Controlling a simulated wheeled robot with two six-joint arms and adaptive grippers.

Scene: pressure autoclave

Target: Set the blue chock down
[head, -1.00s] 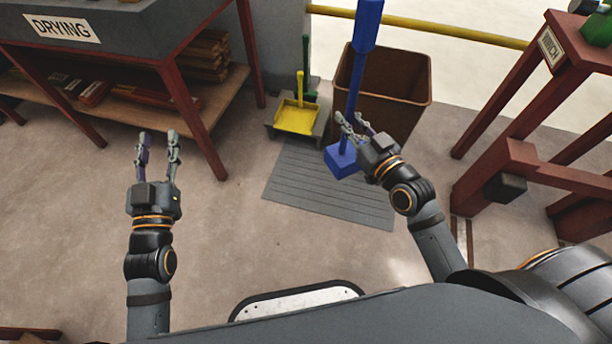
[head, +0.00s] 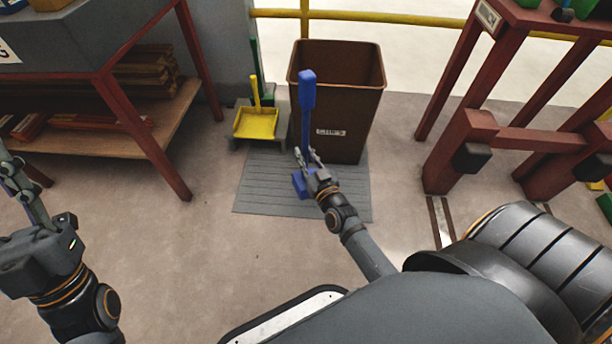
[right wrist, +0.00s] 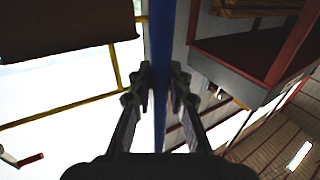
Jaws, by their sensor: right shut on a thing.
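The blue chock (head: 307,120) has a long upright handle with a thick grip on top and a blue block at its foot. My right gripper (head: 311,160) is shut on the lower handle, just above the block. In the right wrist view the blue handle (right wrist: 160,40) runs between the fingers. The block appears over the grey ribbed mat (head: 265,190), partly hidden by the gripper; I cannot tell whether it touches the mat. My left gripper (head: 20,185) is open and empty at the left edge, its fingertips partly cut off.
A brown bin (head: 350,100) stands right behind the chock. A yellow dustpan (head: 256,123) sits left of it. A red-legged drying table (head: 150,150) is at left, and a red frame (head: 470,130) at right. The floor in front of the mat is clear.

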